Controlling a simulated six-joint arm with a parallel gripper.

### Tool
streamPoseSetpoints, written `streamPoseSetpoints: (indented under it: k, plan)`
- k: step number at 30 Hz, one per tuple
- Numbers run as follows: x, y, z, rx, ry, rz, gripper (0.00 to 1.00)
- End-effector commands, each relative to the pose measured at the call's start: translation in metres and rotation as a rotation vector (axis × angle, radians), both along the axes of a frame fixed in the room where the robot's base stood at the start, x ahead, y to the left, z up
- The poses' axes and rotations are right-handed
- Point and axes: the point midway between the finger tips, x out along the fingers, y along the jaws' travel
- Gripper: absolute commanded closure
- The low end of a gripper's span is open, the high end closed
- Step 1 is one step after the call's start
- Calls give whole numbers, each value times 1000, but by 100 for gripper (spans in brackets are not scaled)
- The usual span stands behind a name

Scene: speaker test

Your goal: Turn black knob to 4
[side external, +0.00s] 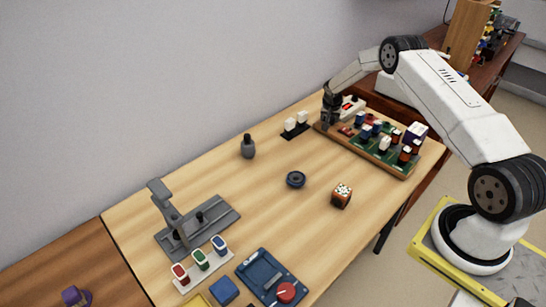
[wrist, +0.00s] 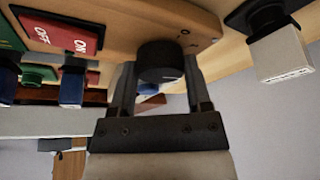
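The black knob (wrist: 160,58) sits on the wooden edge of the task board (wrist: 120,12), with a light pointer mark on its face and small markings on the wood beside it. My gripper (wrist: 160,68) has one finger on each side of the knob in the wrist view. The fingers look very close to its sides; whether they touch it is unclear. In the side view my gripper (side external: 330,118) points down at the left end of the board (side external: 395,168), and it hides the knob there.
A red OFF/ON switch (wrist: 62,32) is on the board beside the knob. A white-topped block (wrist: 282,52) stands beyond the board edge. Several coloured blocks cover the green board. A black round dish (side external: 296,180) and a patterned cube (side external: 341,195) lie on the table, with bare wood around them.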

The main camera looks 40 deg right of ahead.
Motion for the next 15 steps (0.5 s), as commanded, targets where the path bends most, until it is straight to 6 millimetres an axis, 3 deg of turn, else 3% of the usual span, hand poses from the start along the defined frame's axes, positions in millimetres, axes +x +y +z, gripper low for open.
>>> streamPoseSetpoints:
  k: [1,4,15]
  plan:
    - [0,0,0,0,-1,0,66]
    - [1,0,0,0,-1,0,96]
    - [1,1,0,0,0,-32,96]
